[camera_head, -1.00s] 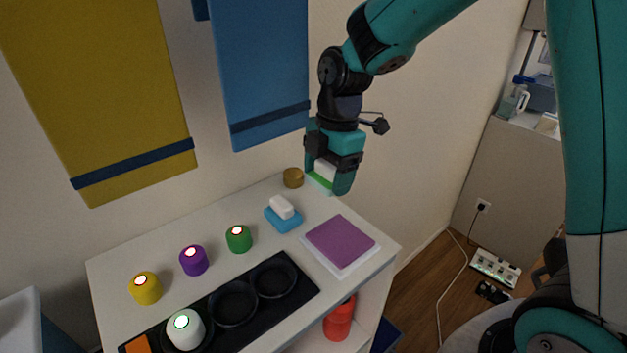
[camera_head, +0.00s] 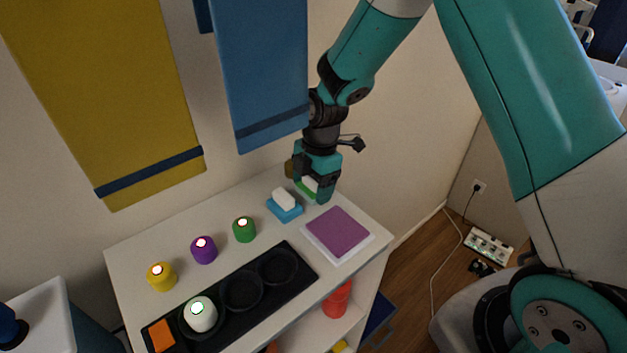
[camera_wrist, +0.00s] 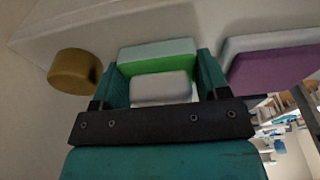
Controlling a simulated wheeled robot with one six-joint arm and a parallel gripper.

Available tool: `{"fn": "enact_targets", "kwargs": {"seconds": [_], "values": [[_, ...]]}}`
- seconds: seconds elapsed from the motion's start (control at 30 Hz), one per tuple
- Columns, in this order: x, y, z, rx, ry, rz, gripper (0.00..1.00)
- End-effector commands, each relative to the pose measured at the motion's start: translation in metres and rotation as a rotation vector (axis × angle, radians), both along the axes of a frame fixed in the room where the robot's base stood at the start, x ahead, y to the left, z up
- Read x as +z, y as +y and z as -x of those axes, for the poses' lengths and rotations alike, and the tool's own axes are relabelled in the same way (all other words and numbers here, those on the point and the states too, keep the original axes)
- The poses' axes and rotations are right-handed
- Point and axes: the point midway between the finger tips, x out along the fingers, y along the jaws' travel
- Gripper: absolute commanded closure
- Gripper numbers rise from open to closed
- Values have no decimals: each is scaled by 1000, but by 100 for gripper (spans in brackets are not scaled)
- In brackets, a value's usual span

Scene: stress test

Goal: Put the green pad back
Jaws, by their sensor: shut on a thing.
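The green pad (camera_head: 305,193) with a white block-shaped grip on top is between the fingers of my gripper (camera_head: 313,192), at the back right of the white cabinet top. My gripper is shut on its white grip. In the wrist view the pale green pad (camera_wrist: 158,52) shows beyond the white grip, between the two teal fingers (camera_wrist: 162,82). The pad is low, close to the top; I cannot tell whether it touches. The fingers partly hide it in the head view.
A blue pad (camera_head: 287,213) with a white grip is just left of my gripper. A purple square on a white base (camera_head: 337,231) lies in front. A brown cylinder (camera_wrist: 75,68) stands close on the left. Coloured candle-like cylinders and a black tray (camera_head: 262,287) are farther left.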

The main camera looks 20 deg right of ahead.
Motion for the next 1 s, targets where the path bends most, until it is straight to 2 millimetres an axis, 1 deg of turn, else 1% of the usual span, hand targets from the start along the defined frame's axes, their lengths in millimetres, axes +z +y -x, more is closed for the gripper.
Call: {"fn": "enact_targets", "kwargs": {"seconds": [0.5,0.57,0.6,0.63,1.0], "values": [[-16,0,1,0,4,0,57],[-16,0,2,0,5,1,57],[-17,0,2,0,5,1,27],[-17,0,2,0,5,1,21],[-17,-1,3,0,8,2,21]]}}
